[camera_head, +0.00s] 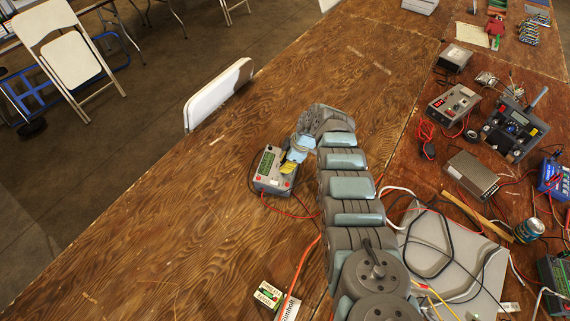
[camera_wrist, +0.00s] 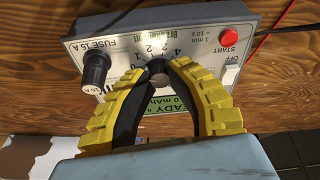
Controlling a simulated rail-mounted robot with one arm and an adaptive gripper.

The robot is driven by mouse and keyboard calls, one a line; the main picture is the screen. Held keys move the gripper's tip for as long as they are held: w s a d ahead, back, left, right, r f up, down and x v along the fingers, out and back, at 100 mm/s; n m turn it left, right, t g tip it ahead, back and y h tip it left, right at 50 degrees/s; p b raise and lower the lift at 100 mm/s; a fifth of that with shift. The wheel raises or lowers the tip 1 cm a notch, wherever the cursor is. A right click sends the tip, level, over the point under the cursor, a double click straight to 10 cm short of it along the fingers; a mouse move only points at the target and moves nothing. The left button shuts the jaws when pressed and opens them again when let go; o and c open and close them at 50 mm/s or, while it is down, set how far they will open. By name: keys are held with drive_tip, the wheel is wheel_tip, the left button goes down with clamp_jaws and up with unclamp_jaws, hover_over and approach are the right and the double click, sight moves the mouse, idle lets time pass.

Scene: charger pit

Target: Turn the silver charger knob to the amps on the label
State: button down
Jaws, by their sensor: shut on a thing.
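The charger (camera_head: 272,180) is a grey box with a green screen on the wooden table. Its front panel (camera_wrist: 200,28) fills much of the wrist view, with printed numbers around the dial. The silver knob (camera_wrist: 158,80) shows only in part between the yellow fingers of my gripper (camera_wrist: 158,66), which are shut on it. The fingers hide much of the dial, so I cannot read the knob's setting. In the head view my gripper (camera_head: 290,165) reaches the charger from the right. A small white and green label (camera_head: 268,294) lies near the front; its text is too small to read surely.
A black fuse cap (camera_wrist: 96,70) stands left of the knob. A red START button (camera_wrist: 228,37) and a white switch (camera_wrist: 231,73) sit to the right. The table left of the charger is clear. Cables, instruments and a can (camera_head: 529,230) crowd the right.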

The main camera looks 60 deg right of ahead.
drive_tip(key=shift+m+p, duration=0.55)
drive_tip(key=shift+m, duration=0.45)
drive_tip(key=m+h+p, duration=0.1)
drive_tip(key=m+p, duration=0.1)
drive_tip(key=m, duration=0.1)
drive_tip(key=shift+a+r, duration=0.1)
drive_tip(key=shift+a, duration=0.05)
drive_tip(key=m+h+p, duration=0.1)
drive_tip(key=m+p, duration=0.3)
drive_tip(key=m, duration=0.1)
drive_tip(key=shift+r+p, duration=0.1)
drive_tip(key=shift+p, duration=0.2)
drive_tip(key=m+p, duration=0.1)
drive_tip(key=m, duration=0.3)
drive_tip(key=shift+f+g+h+p, duration=0.2)
drive_tip(key=shift+g+h+p, duration=0.1)
drive_tip(key=shift+g+h, duration=0.1)
drive_tip(key=shift+m+b, duration=0.3)
drive_tip(key=shift+m, duration=1.5)
drive_tip(key=shift+g, duration=0.4)
drive_tip(key=c, duration=1.2)
unclamp_jaws()
